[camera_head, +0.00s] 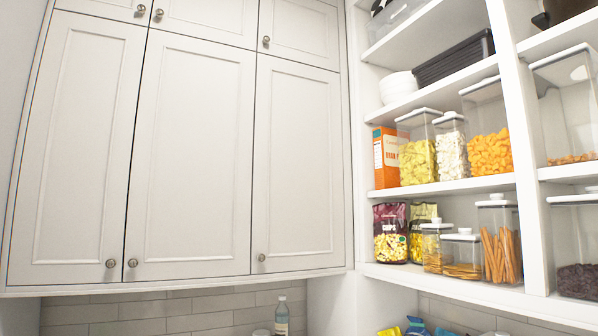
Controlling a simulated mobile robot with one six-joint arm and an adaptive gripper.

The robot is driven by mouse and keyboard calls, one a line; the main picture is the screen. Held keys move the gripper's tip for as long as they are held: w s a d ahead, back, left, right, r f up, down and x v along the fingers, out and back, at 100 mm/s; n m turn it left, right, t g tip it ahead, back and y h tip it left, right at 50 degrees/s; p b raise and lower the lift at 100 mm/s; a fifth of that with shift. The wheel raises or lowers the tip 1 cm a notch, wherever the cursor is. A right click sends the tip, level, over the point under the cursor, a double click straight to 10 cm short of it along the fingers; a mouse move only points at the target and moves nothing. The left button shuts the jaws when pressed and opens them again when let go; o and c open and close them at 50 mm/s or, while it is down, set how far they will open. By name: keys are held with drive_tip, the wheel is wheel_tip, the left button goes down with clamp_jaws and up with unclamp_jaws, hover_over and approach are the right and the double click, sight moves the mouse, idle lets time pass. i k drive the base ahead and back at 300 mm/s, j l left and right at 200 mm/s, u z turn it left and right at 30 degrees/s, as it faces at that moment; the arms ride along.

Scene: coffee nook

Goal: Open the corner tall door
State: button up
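Three tall pale cabinet doors stand side by side, all shut. The rightmost tall door (300,165), nearest the corner with the open shelves, has a small round metal knob (262,258) at its lower left. The middle tall door (190,150) has its knob (132,263) at its lower left. The left tall door (75,150) has its knob (110,264) at its lower right. My gripper is not in view.
Short upper doors (298,28) sit above the tall ones. Open shelves (455,187) with food containers and a cereal box (388,158) stand at right. Below the cabinet are a tiled wall (160,312) and a clear bottle (281,318). No obstacle shows in front of the doors.

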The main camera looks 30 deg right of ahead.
sight(297, 221)
drive_tip(key=i, duration=1.25)
drive_tip(key=l+z, duration=0.05)
drive_tip(key=l, duration=0.05)
